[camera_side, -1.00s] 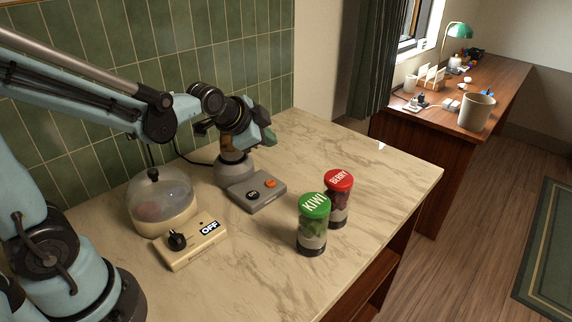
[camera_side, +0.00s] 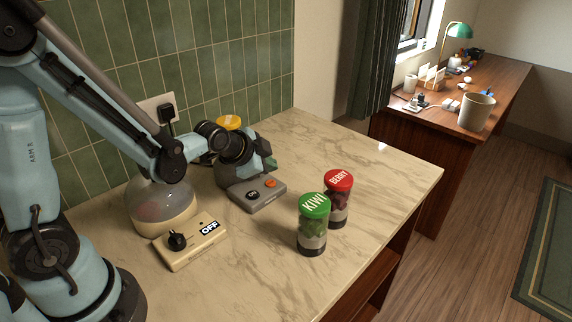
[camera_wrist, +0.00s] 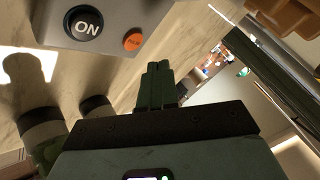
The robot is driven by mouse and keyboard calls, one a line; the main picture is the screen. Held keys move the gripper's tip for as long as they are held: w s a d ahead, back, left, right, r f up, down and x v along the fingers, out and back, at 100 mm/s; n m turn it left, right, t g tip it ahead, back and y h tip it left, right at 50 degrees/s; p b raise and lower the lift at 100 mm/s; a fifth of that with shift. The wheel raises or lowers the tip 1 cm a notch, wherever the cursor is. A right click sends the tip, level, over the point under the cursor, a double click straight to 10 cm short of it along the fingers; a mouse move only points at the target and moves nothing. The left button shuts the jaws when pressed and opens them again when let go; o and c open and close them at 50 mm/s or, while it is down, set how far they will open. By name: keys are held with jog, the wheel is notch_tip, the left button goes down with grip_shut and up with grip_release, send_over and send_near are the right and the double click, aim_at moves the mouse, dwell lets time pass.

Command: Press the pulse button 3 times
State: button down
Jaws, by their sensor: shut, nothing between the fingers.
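The grey blender base (camera_side: 258,203) stands on the counter, with a dark ON button (camera_side: 252,195) and a small orange button (camera_side: 271,183) on its front panel. In the wrist view the round ON button (camera_wrist: 86,26) and the orange button (camera_wrist: 133,41) show at the top; the lettering on the orange one is too small to read. My gripper (camera_side: 269,164) is shut and empty, just behind and above the orange button in the side view. Its fingertips (camera_wrist: 158,68) appear near the orange button in the wrist view, apart from it. My wrist hides most of the blender.
A jar with a green KIWI lid (camera_side: 313,226) and one with a red BERRY lid (camera_side: 338,201) stand right of the base. A beige control box (camera_side: 190,245) reading OFF and a clear dome (camera_side: 160,202) stand left. The counter's back right is clear.

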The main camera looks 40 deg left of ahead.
aim_at(269, 185)
jog(key=shift+f, duration=0.95)
jog(key=shift+f, duration=0.1)
dwell(1.4)
jog(key=shift+f, duration=0.3)
jog(key=shift+f, duration=0.35)
dwell(0.6)
jog(key=shift+r, duration=0.8)
jog(key=shift+r, duration=2.5)
dwell(0.8)
